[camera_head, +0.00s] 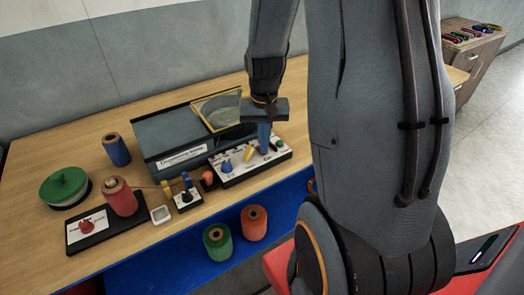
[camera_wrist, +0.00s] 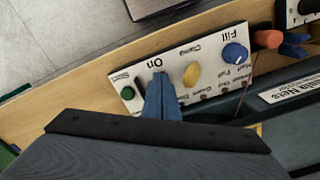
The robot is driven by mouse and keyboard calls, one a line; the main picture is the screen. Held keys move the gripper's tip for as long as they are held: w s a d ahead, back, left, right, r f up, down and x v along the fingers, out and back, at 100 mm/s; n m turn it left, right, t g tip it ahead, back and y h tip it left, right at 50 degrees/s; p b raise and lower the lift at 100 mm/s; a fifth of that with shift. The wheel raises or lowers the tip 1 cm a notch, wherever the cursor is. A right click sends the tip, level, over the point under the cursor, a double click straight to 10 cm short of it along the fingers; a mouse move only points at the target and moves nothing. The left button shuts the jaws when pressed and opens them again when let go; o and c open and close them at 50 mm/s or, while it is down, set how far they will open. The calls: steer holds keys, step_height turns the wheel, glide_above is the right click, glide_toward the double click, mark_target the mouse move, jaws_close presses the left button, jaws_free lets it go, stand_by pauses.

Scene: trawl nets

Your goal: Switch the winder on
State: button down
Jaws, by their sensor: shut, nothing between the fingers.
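The winder is a grey machine (camera_head: 172,137) on the wooden table, with a white control panel (camera_head: 226,178) along its front. In the wrist view the panel (camera_wrist: 182,54) carries a green button (camera_wrist: 127,93), a yellow knob (camera_wrist: 191,74) and a blue knob (camera_wrist: 235,53) by the word "Fill". The word "On" stands between the green button and the yellow knob. My gripper (camera_wrist: 161,82) is shut and empty, its blue fingers pointing down at the panel just by "On". The fingers hide whatever control sits there; I cannot tell whether they touch it. My gripper also shows in the head view (camera_head: 264,150).
A red spool (camera_head: 121,197) stands on a black base at the left, near a green-lidded pot (camera_head: 65,187) and a blue spool (camera_head: 117,150). The table's front edge is close to the panel.

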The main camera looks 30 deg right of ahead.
step_height(320, 180, up, 7)
steer(key=p, duration=0.6)
stand_by(0.6)
steer(key=s+a+f+n+t+b, duration=0.1)
steer(key=s+a+n+b, duration=0.4)
steer(key=a, duration=0.7)
steer(key=s+b, duration=0.2)
steer(key=shift+s+a+n, duration=0.3)
steer(key=shift+a, duration=0.1)
